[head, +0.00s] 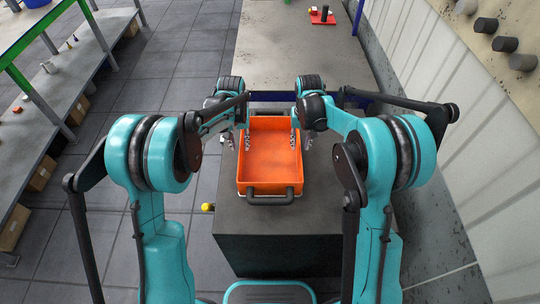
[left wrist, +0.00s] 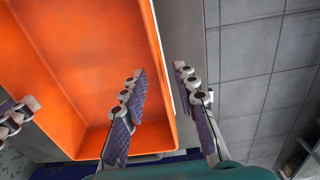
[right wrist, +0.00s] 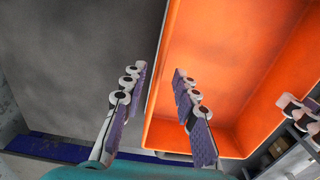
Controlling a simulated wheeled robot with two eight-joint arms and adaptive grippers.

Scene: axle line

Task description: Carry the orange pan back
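The orange pan (head: 269,165) is an empty, open rectangular tray on a grey worktop (head: 300,225), with a dark handle (head: 270,198) at its near end. My left gripper (head: 237,140) is at its left wall, fingers apart. In the left wrist view, one finger is over the inside of the pan (left wrist: 85,60) and the other outside, with the wall between them. My right gripper (head: 302,140) is at the right wall in the same way, as the right wrist view of the pan (right wrist: 225,60) shows. Neither gripper clearly touches the wall.
A long grey table (head: 290,45) extends beyond the pan, with a red item (head: 321,16) at its far end. A shelf unit with boxes (head: 42,172) stands at the left. A wall with dark pegs (head: 505,44) is at the right. Open tiled floor (head: 165,75) lies left of the worktop.

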